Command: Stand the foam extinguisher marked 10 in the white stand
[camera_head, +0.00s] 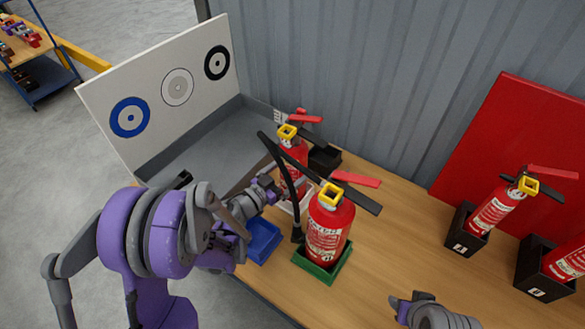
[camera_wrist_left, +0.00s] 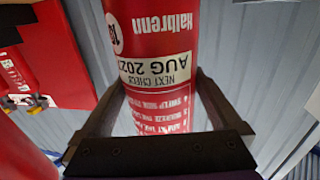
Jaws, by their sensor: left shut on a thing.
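My left gripper (camera_head: 278,190) is shut around the body of a red extinguisher (camera_head: 291,172). The left wrist view shows this extinguisher (camera_wrist_left: 155,75) between the fingers, with a "Halbrenn" label, an "AUG" check date and a partly cut-off round mark that appears to read 10. It looks upright in the head view, at the white stand (camera_head: 304,203). The front extinguisher and my gripper hide its base, so I cannot tell whether it is seated or just above. My right gripper (camera_head: 402,305) is at the bottom edge, its fingers barely visible.
Another extinguisher (camera_head: 326,232) stands in a green stand (camera_head: 316,272) close in front. A blue stand (camera_head: 262,240) looks empty. A dark stand (camera_head: 324,160) is behind. Black stands at right hold extinguishers (camera_head: 495,211). A target board (camera_head: 160,90) is at back left. Bench centre-right is clear.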

